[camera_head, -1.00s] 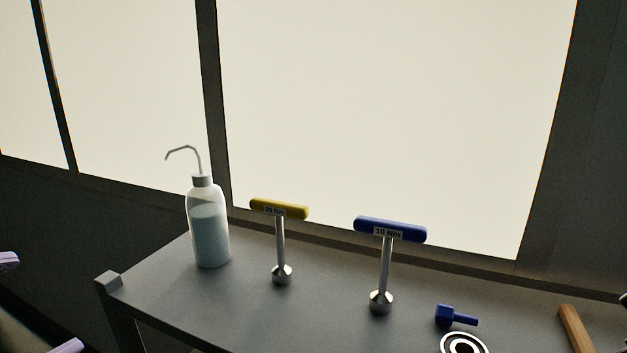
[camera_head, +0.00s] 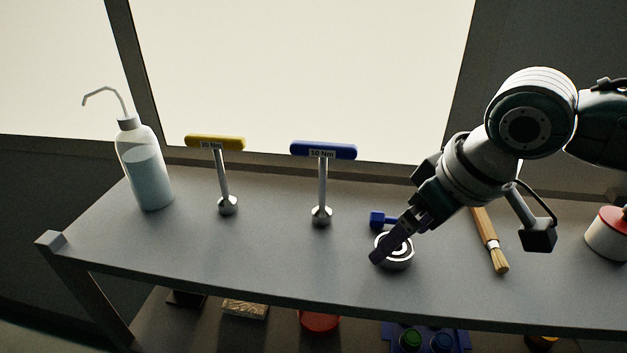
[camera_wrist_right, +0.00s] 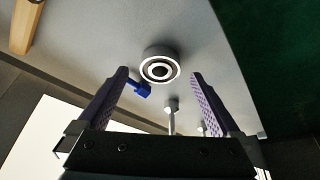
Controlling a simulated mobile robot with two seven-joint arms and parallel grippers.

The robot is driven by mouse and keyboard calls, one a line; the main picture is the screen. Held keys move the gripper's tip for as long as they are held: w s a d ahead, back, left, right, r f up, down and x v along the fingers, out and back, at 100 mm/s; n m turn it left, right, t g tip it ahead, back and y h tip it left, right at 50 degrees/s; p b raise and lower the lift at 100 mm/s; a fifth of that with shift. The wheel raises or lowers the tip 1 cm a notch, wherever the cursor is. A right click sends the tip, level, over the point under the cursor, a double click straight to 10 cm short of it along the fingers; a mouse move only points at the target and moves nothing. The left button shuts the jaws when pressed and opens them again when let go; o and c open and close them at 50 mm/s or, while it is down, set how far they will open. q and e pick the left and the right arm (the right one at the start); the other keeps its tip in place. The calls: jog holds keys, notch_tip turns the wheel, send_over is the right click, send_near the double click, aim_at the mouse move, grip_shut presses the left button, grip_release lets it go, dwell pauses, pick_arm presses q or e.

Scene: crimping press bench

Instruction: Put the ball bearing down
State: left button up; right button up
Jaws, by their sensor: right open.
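The ball bearing (camera_head: 399,258), a ring of metal with dark and white bands, rests on the grey bench top (camera_head: 262,245). My right gripper (camera_head: 388,243) is over it, one finger crossing in front of part of the bearing. In the right wrist view the bearing (camera_wrist_right: 160,67) lies beyond and between the two open fingertips (camera_wrist_right: 158,78), and neither finger appears to touch it. My left gripper is not in view.
A blue part (camera_head: 378,219) lies close behind the bearing. A brush (camera_head: 487,240) and a red-topped pot (camera_head: 606,235) are to the right. Blue (camera_head: 322,152) and yellow (camera_head: 214,142) T-handle tools and a wash bottle (camera_head: 146,170) stand left. Bench front-left is clear.

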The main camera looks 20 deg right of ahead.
jog(key=shift+x, duration=1.15)
grip_shut()
